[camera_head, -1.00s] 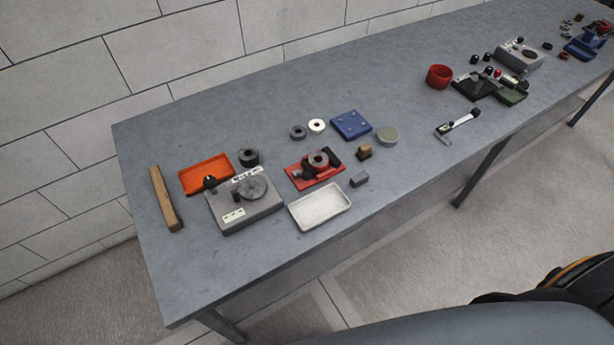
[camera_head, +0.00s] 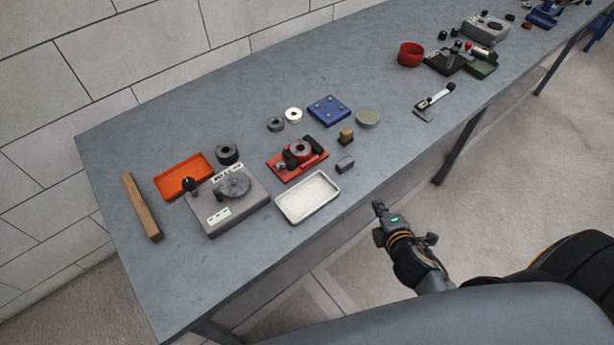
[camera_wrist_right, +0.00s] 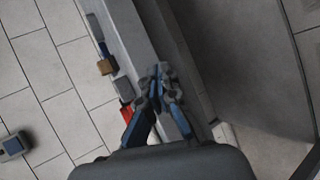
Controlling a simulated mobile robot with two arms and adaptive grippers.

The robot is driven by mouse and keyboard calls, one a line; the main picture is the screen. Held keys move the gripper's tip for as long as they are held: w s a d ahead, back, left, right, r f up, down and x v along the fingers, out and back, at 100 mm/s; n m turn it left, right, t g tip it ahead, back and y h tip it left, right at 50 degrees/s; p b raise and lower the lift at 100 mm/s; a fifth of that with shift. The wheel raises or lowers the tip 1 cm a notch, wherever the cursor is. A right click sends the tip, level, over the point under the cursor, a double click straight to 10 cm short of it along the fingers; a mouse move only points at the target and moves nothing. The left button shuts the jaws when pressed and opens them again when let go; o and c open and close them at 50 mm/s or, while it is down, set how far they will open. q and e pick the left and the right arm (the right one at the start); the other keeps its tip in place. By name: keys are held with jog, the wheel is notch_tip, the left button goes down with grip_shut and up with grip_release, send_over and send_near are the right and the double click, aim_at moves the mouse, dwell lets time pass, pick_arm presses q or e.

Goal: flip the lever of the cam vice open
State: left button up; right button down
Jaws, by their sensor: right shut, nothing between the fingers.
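The cam vice appears to be the red-based fixture (camera_head: 281,167) near the middle of the bench in the head view. A grey ring (camera_head: 301,149) sits on it between dark parts. Which dark part is the lever is too small to tell. My right gripper (camera_head: 379,208) is shut and empty, off the bench's front edge, to the right of and nearer than the vice. In the right wrist view its fingertips (camera_wrist_right: 158,82) are together, and a bit of red (camera_wrist_right: 126,117), perhaps the vice, shows beside them. My left gripper is not in view.
A white tray (camera_head: 284,212) and a small grey block (camera_head: 345,164) lie between vice and front edge. A wooden-topped block (camera_head: 346,136) and blue plate (camera_head: 340,105) stand behind. A grey box with a round disc (camera_head: 243,208) is left. Bench is clear toward the lever tool (camera_head: 436,98).

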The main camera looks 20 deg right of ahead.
notch_tip(320, 180, up, 9)
jog(key=w+a+n+t+y, duration=0.1)
jog(key=w+n+t, duration=0.15)
jog(key=n, duration=0.35)
jog(key=s+a+n+g+y, duration=0.1)
jog(key=a+n+y, duration=0.2)
jog(key=n, duration=0.7)
jog(key=s+a+n+g+y, duration=0.1)
jog(key=a+n+y, duration=0.3)
jog(key=n, duration=0.7)
jog(key=shift+s+a+n+y+b, duration=0.3)
jog(key=shift+s+y, duration=0.15)
jog(key=shift+y, duration=0.75)
jog(key=p, duration=0.4)
send_near(285, 166)
jog(key=f, duration=0.1)
jog(key=d+f, duration=0.1)
jog(key=f, duration=0.1)
jog(key=shift+s+f, duration=0.1)
jog(key=shift+s, duration=0.1)
jog(key=shift+w+a+r+p, duration=0.35)
jog(key=shift+w+a+p, duration=0.15)
jog(key=shift+w, duration=0.1)
jog(key=shift+w+a+r+p, duration=0.3)
jog(key=shift+w+a+p, duration=0.2)
jog(key=shift+w, duration=0.05)
jog(key=shift+w+a+r, duration=0.1)
jog(key=shift+w+a, duration=0.15)
